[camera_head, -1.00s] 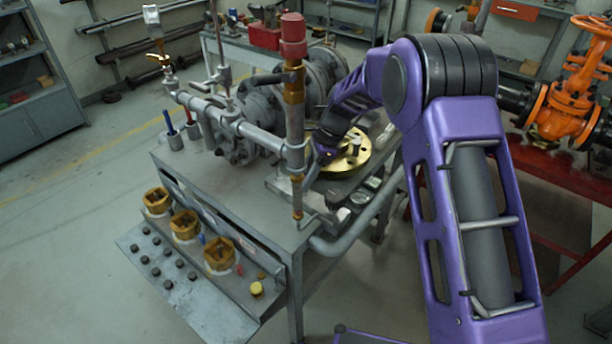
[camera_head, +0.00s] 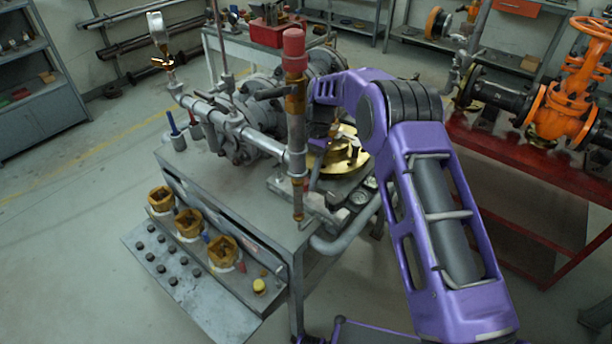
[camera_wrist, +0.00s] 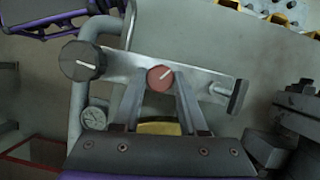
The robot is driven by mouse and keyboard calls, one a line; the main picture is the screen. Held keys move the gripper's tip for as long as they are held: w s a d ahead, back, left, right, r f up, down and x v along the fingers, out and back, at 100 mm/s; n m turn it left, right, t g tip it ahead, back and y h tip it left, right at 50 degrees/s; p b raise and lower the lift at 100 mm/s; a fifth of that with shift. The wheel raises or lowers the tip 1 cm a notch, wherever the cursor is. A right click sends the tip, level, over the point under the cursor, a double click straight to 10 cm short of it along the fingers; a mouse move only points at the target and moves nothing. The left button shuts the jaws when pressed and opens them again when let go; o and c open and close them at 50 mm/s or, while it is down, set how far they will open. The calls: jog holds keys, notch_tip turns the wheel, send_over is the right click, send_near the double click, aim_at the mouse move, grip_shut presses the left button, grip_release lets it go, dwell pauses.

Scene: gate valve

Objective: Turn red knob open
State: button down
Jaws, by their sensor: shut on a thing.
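The red knob (camera_wrist: 160,77) is round with a pale pointer line. It sits on a metal panel (camera_wrist: 203,84) in the wrist view. My gripper (camera_wrist: 161,80) has its two fingers on either side of the knob, with their tips at it, and is shut on it. The pointer line slants up to the right. In the head view my arm reaches behind the upright pipe, and I cannot make out the knob or the fingertips there.
A black knob (camera_wrist: 82,60) and a pressure gauge (camera_wrist: 95,118) are left of the red knob. A black-ended handle (camera_wrist: 238,96) is to its right. The upright pipe with a red cap (camera_head: 293,50) stands before my arm. An orange valve (camera_head: 565,105) is on the red bench.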

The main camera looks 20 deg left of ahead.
jog(key=n, duration=0.2)
jog(key=n+h, duration=0.1)
jog(key=shift+a+n+h, duration=0.15)
jog(key=shift+n+h, duration=0.15)
jog(key=shift+n, duration=0.1)
jog(key=shift+n+h, duration=0.7)
jog(key=shift+n, duration=1.1)
jog(key=shift+c, duration=2.2)
grip_release()
jog(key=p+v, duration=0.1)
jog(key=v, duration=0.6)
jog(key=shift+r, duration=0.25)
